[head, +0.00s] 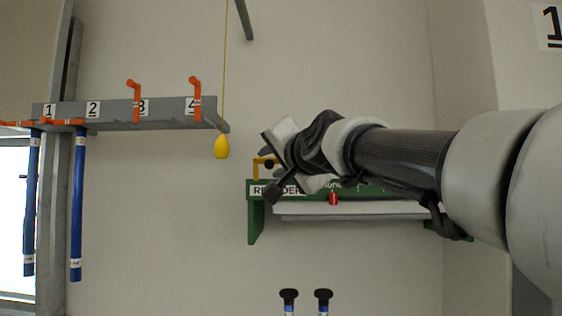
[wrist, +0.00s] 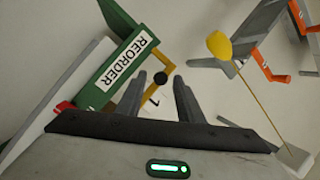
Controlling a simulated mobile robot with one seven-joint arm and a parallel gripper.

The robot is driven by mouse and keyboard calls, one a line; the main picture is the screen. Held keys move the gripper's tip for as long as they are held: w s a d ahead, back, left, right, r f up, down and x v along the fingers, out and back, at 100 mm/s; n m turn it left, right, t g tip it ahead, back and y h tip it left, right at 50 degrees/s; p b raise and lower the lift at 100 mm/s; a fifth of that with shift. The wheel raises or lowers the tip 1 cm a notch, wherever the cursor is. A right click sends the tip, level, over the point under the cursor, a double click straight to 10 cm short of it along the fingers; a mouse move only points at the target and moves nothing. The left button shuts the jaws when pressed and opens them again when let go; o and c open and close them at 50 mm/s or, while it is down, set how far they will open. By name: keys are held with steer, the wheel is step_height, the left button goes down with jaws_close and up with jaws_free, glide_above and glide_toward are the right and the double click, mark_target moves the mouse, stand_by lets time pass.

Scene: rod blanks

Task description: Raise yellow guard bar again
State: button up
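The yellow guard bar (head: 256,168) is a bent bar at the left end of the green board in the head view, partly hidden by my gripper. In the wrist view the yellow bar (wrist: 169,62) shows beyond my fingers, with a black round knob by it. My gripper (wrist: 161,82) is open; its two grey fingers stand apart, with the knob and part of the bar seen between them. I cannot tell whether the fingers touch the bar.
The green board (head: 253,222) carries a REORDER label and a red piece (head: 333,199). A yellow pull (head: 221,147) hangs on a cord to the left. A numbered grey rack (head: 120,122) has orange hooks and blue rods (head: 77,205). Two black-topped rods (head: 289,297) stand below.

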steer(key=shift+w, duration=0.1)
steer(key=shift+c, duration=0.4)
jaws_close()
steer(key=r+g+p, duration=0.1)
steer(key=p, duration=0.3)
steer(key=w+r+g+p, duration=0.1)
steer(key=p, duration=0.4)
steer(key=shift+m+h+p, duration=0.3)
steer(key=shift+m, duration=0.1)
steer(key=shift+f+g+p, duration=0.15)
steer(key=shift+g+p, duration=0.35)
steer(key=shift+p, duration=0.45)
steer(key=shift+f, duration=0.1)
steer(key=shift+o, duration=0.4)
jaws_free()
